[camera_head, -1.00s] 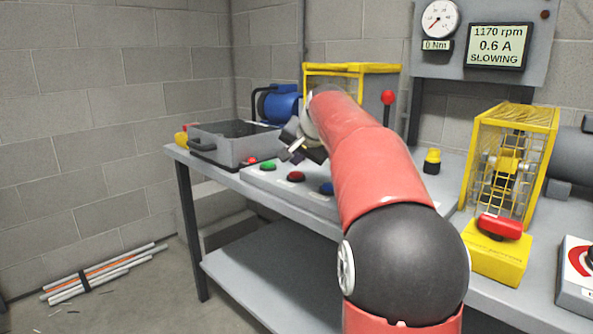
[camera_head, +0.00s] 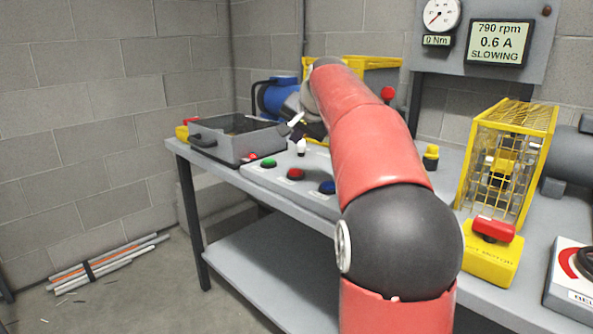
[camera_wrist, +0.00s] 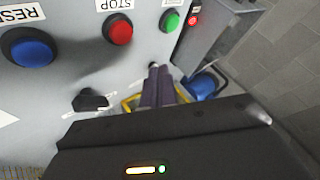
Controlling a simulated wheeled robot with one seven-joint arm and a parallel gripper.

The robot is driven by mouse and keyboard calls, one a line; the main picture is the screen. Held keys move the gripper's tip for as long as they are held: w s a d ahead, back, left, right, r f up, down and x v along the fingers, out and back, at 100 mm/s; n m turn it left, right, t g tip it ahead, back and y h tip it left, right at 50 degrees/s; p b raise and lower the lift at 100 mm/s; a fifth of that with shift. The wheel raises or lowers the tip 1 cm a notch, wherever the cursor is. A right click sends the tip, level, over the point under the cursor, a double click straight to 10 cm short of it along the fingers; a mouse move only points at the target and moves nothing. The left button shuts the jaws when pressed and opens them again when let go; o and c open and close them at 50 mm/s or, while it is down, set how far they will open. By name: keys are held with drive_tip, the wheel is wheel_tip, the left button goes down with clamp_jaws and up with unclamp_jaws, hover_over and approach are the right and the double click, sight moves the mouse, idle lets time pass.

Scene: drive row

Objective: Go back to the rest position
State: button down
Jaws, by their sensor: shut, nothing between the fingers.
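My gripper (camera_head: 297,128) is at the end of my red arm, in the air above the back of the grey button panel (camera_head: 270,180). In the wrist view its two dark fingers (camera_wrist: 158,70) lie together with nothing between them. The panel carries a green button (camera_head: 269,163), a red STOP button (camera_head: 295,174) and a blue button (camera_head: 327,187). In the wrist view the blue button (camera_wrist: 30,47), red button (camera_wrist: 118,29) and green button (camera_wrist: 170,20) are clear of the fingers. My arm hides part of the bench behind it.
A grey tray-like box (camera_head: 225,145) and a blue motor (camera_head: 276,97) stand beyond the panel. A yellow cage (camera_head: 505,150) with a red-topped yellow switch box (camera_head: 490,262) stands right of my arm. The display (camera_head: 498,43) reads 790 rpm, 0.6 A, SLOWING. Pipes (camera_head: 105,268) lie on the floor.

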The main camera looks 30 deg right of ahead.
drive_tip(key=s+a+f+n+g, duration=0.1)
drive_tip(key=s+a+f+n, duration=0.1)
drive_tip(key=s+a+f, duration=0.45)
drive_tip(key=s+a+f+n+g, duration=0.1)
drive_tip(key=s+a+f+n, duration=0.2)
drive_tip(key=s, duration=0.7)
drive_tip(key=s+a+f+n+g, duration=0.1)
drive_tip(key=s+a+f+n, duration=0.15)
drive_tip(key=s+a, duration=0.5)
drive_tip(key=s+f+n, duration=0.2)
drive_tip(key=s+f, duration=0.7)
drive_tip(key=s, duration=0.1)
drive_tip(key=shift+a+f+g+y, duration=0.25)
drive_tip(key=shift+a+g+y, duration=0.05)
drive_tip(key=shift+a, duration=0.15)
